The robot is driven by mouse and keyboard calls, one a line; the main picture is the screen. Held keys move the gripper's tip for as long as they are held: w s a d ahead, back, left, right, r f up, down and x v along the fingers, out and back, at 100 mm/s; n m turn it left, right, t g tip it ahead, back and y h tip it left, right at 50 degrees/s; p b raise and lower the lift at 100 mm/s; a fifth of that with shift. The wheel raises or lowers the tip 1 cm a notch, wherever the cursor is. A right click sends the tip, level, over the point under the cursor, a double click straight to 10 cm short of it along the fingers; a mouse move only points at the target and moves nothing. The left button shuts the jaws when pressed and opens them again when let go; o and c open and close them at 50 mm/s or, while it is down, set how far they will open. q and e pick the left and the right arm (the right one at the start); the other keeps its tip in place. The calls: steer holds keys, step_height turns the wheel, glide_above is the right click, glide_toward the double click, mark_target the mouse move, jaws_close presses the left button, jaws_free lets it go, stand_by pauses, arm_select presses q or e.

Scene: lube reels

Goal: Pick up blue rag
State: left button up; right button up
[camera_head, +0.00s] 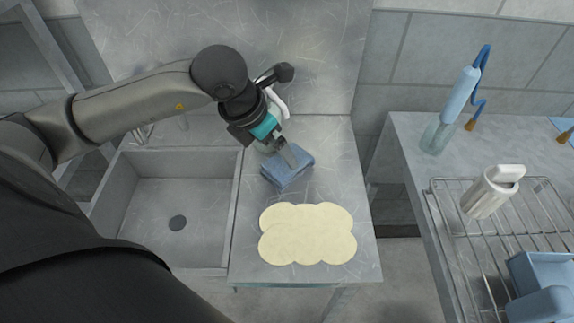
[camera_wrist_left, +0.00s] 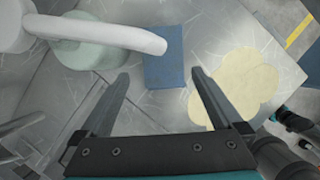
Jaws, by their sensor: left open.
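The blue rag (camera_head: 277,174) lies folded on the metal counter, right of the sink and behind a cream mat. It also shows in the left wrist view (camera_wrist_left: 164,62), ahead of my fingers. My left gripper (camera_head: 289,156) comes in from the upper left and is over the rag. In the left wrist view my left gripper (camera_wrist_left: 161,74) has its two fingers wide apart with nothing between them. The rag seems to be still on the counter, and I cannot tell whether the fingers touch it. My right gripper does not show in the head view.
A pale bottle with a white, spout-like top (camera_wrist_left: 146,39) stands close to the rag, partly hidden by my gripper in the head view. The sink (camera_head: 155,205) is left. The cream mat (camera_head: 307,235) lies in front. A wire rack (camera_head: 470,225) is right.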

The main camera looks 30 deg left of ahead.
mark_target(284, 163)
arm_select(q)
steer(key=x, duration=0.6)
steer(key=shift+d+f+b, duration=0.2)
steer(key=shift+f+b, duration=0.15)
steer(key=shift+f, duration=0.05)
steer(key=c, duration=1.3)
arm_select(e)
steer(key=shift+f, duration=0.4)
